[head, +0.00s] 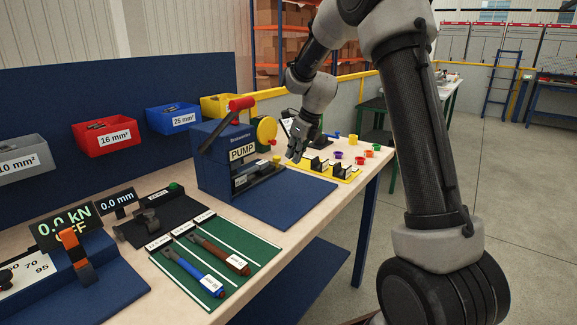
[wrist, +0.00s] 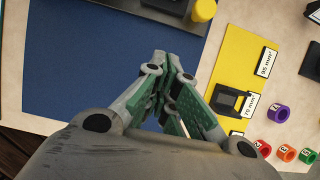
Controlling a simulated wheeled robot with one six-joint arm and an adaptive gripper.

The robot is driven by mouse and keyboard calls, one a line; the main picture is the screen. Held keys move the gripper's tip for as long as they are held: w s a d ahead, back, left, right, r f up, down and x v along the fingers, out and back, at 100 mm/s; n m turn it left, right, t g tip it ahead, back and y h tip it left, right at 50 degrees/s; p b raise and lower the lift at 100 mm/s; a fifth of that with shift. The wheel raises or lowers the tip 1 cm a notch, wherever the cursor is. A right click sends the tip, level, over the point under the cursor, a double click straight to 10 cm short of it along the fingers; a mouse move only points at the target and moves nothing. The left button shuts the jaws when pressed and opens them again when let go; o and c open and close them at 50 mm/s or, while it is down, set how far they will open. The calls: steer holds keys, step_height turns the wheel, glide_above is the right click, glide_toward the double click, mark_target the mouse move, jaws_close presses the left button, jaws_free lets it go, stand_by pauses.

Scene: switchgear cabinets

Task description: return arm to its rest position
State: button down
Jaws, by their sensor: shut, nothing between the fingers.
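My gripper (head: 296,150) hangs at the end of my bent arm, above the bench between the pump and the yellow plate. In the wrist view my gripper (wrist: 176,75) has its fingertips together with nothing between them. It is over the border of the blue mat (wrist: 85,60) and the yellow plate (wrist: 235,70). The arm reaches across the right side of the head view and hides part of the background. Whether the fingers touch anything below cannot be told.
The blue pump (head: 215,165) with a red-tipped lever stands left of my gripper. Several colored rings (head: 369,154) lie right of the yellow plate. A green mat (head: 250,247) holds two tools. Bins hang on the blue back panel (head: 50,95). The floor (head: 520,220) at right is clear.

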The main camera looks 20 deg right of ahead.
steer(key=s+d+r+n, duration=0.1)
steer(key=s+r+n, duration=0.2)
steer(key=s+n, duration=0.6)
steer(key=s+d+r+n+h, duration=0.1)
steer(key=s+r+n, duration=0.3)
steer(key=s+n, duration=0.6)
steer(key=s+d+r+n+h, duration=0.1)
steer(key=s+d+r+n, duration=0.2)
steer(key=s+n, duration=0.7)
steer(key=s, duration=1.1)
steer(key=shift+d+r+t, duration=0.2)
steer(key=shift+r+t, duration=0.1)
steer(key=shift+t, duration=0.1)
